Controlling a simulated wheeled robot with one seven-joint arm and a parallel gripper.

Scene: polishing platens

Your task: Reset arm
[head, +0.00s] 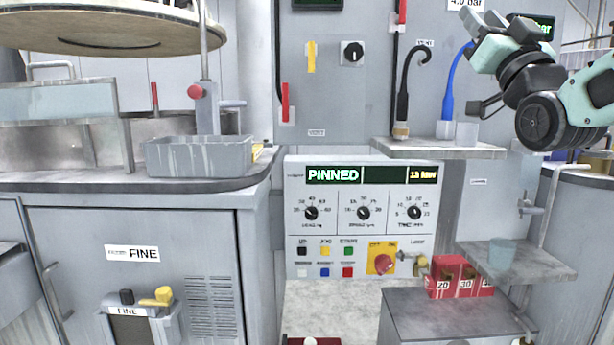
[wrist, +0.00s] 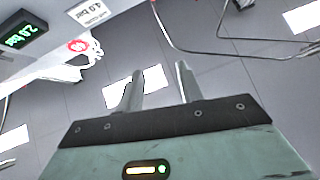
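My gripper (head: 482,18) is raised at the upper right of the head view, in front of the grey wall panel and above a small shelf. The wrist view shows its two fingers (wrist: 159,85) spread apart with nothing between them. Only floor and a bright patch show past the fingertips. My arm is bent, coming in from the right edge of the head view.
A control panel (head: 361,216) reading PINNED is at centre. The shelf (head: 440,150) below my gripper holds cups, with hoses (head: 449,88) beside my gripper. Red numbered blocks (head: 457,278) sit lower right. A grey tray (head: 198,158) is on the left counter.

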